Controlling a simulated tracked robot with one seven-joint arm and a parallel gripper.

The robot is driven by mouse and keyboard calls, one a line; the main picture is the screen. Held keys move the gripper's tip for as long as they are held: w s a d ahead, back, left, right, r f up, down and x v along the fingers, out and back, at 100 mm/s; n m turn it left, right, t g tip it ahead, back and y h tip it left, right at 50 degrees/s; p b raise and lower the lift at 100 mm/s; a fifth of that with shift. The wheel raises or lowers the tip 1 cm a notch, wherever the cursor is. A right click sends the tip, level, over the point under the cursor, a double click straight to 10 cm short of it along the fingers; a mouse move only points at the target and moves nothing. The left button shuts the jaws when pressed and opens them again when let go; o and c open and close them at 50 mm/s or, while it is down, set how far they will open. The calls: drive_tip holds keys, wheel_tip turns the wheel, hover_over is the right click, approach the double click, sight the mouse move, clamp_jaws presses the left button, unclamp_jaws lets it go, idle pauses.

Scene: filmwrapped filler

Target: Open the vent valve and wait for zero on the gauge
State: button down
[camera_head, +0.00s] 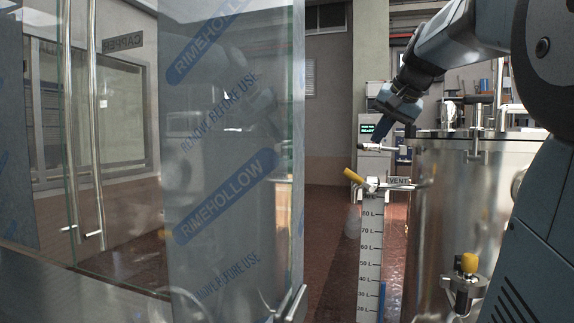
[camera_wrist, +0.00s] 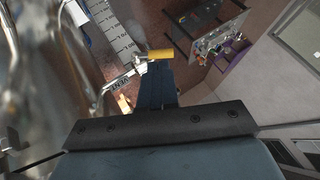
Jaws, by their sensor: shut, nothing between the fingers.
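The vent valve has a yellow handle (camera_head: 354,176) on a metal fitting beside the VENT label (camera_head: 398,181), left of the steel tank (camera_head: 450,210). The handle slants in the head view. My gripper (camera_head: 377,138) points down above and slightly right of it, shut and empty. In the wrist view the yellow handle (camera_wrist: 160,54) shows just beyond my shut fingertips (camera_wrist: 157,66); contact cannot be told. The VENT label (camera_wrist: 119,86) is beside it. I cannot make out a gauge dial or reading. A litre scale (camera_head: 370,250) stands below the valve.
A glass door with blue-printed film (camera_head: 230,160) fills the left and middle of the head view. A second yellow-capped fitting (camera_head: 469,263) sits low on the tank. A cabinet with a lit display (camera_head: 367,128) stands behind. Red floor (camera_head: 328,240) shows between door and scale.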

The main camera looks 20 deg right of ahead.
sight(358, 178)
drive_tip(key=w+d+r+m, duration=0.1)
drive_tip(key=w+d+r, duration=0.1)
drive_tip(key=d+r, duration=0.3)
drive_tip(key=shift+t, duration=0.4)
drive_tip(key=x, duration=2)
drive_tip(key=shift+d+f, duration=0.2)
